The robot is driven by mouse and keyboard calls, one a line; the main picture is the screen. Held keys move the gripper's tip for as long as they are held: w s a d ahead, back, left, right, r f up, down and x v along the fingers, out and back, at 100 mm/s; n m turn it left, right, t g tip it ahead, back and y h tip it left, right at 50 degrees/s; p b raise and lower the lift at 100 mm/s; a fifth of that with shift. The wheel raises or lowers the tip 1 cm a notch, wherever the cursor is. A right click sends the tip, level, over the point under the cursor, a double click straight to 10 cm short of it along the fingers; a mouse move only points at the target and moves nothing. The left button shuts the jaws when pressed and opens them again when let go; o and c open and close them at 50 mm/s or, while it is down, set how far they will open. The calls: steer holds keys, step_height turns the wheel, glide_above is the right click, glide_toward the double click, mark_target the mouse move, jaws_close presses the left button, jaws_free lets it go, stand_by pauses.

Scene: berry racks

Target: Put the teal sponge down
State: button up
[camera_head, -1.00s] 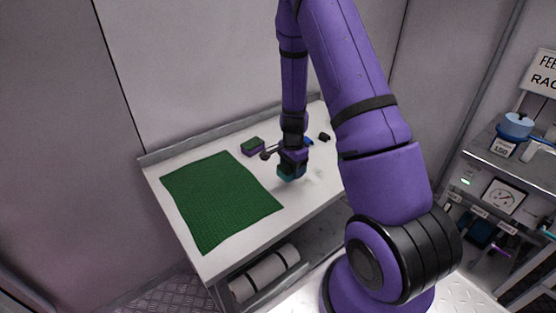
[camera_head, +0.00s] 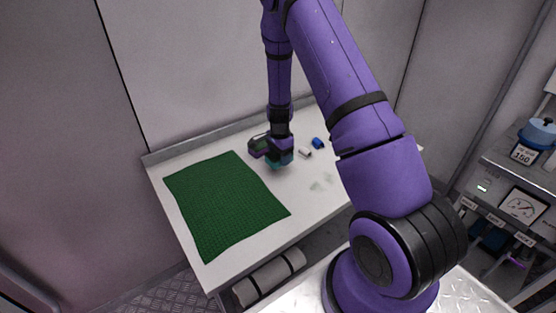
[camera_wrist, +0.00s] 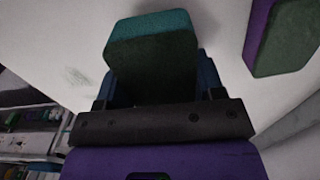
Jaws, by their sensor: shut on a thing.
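The teal sponge (camera_head: 284,160) has a teal layer and a dark green face. My gripper (camera_head: 277,155) is shut on it over the white table, just right of the green mat's far corner. In the wrist view the teal sponge (camera_wrist: 150,50) sticks out between the fingers of my gripper (camera_wrist: 157,82). The table surface shows beyond it; I cannot tell whether the sponge touches it. The green mat (camera_head: 225,205) lies flat on the left part of the table.
A purple and green sponge (camera_wrist: 283,38) lies close by at the right in the wrist view. A small white item (camera_head: 305,152) and a blue item (camera_head: 318,143) lie to the right on the table (camera_head: 310,195). The table's front right is mostly clear.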

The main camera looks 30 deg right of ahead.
steer(key=shift+w+d+f, duration=0.1)
steer(key=shift+w+d, duration=0.2)
steer(key=shift+w, duration=0.6)
steer(key=shift+w+d+f, duration=0.1)
steer(key=shift+w+f, duration=0.1)
steer(key=shift+f, duration=1.55)
steer(key=shift+f, duration=0.1)
steer(key=o, duration=1.2)
